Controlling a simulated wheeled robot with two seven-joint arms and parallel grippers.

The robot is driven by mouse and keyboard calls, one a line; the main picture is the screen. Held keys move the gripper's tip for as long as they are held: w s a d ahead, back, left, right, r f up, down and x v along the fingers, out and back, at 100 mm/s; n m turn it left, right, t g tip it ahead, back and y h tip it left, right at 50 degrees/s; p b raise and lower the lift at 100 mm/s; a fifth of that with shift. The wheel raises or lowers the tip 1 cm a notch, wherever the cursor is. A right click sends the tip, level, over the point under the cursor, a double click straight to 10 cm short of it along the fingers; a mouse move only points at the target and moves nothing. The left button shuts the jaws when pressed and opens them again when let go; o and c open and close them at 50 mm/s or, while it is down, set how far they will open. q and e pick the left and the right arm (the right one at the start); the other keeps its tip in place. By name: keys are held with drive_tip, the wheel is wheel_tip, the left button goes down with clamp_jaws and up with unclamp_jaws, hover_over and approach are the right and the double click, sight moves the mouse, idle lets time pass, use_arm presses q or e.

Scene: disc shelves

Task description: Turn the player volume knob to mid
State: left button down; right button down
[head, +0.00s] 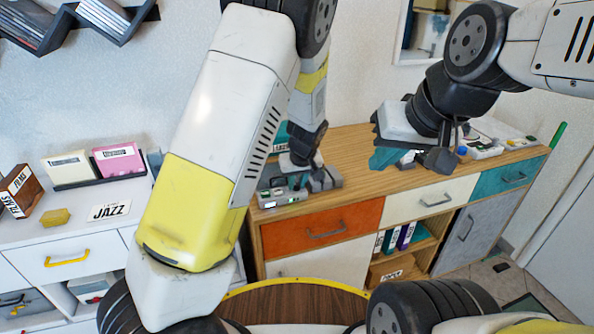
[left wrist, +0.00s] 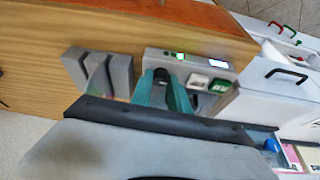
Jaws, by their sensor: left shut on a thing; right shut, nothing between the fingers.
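The grey player (head: 280,199) sits on the wooden top of the cabinet, with small lit displays and buttons on its face. It also shows in the left wrist view (left wrist: 200,57). My left gripper (head: 296,181) is down at the player. In the left wrist view its teal fingers are shut on the dark volume knob (left wrist: 160,74). The fingers partly cover the knob, and I cannot read its setting. My right gripper (head: 383,158) is shut and empty above the cabinet top, to the right of the player.
A grey slotted stand (head: 327,180) is beside the player. The wooden cabinet top (head: 350,142) has small devices (head: 484,149) at its right end. A white cabinet at left holds a JAZZ card (head: 109,211), a yellow block (head: 55,217) and upright sleeves (head: 118,160).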

use_arm(q)
drive_tip(key=m, duration=0.1)
drive_tip(key=m+h, duration=0.1)
drive_tip(key=m, duration=0.2)
drive_tip(key=shift+a+h, duration=0.25)
drive_tip(key=shift+h, duration=0.05)
drive_tip(key=m+h, duration=0.1)
drive_tip(key=m, duration=0.3)
drive_tip(key=shift+w+a+m+h, duration=0.1)
drive_tip(key=shift+a+m+h, duration=0.05)
drive_tip(key=shift+m+h, duration=0.2)
drive_tip(key=m+g+h, duration=0.1)
drive_tip(key=m, duration=0.2)
drive_tip(key=shift+w+a+m, duration=0.1)
drive_tip(key=shift+m, duration=0.15)
drive_tip(key=m+g, duration=0.1)
drive_tip(key=m, duration=0.1)
drive_tip(key=m+h, duration=0.1)
drive_tip(key=m, duration=0.1)
drive_tip(key=shift+w+m+g, duration=0.1)
drive_tip(key=shift+m+g, duration=0.3)
drive_tip(key=c, duration=1.3)
unclamp_jaws()
drive_tip(key=shift+o, duration=0.2)
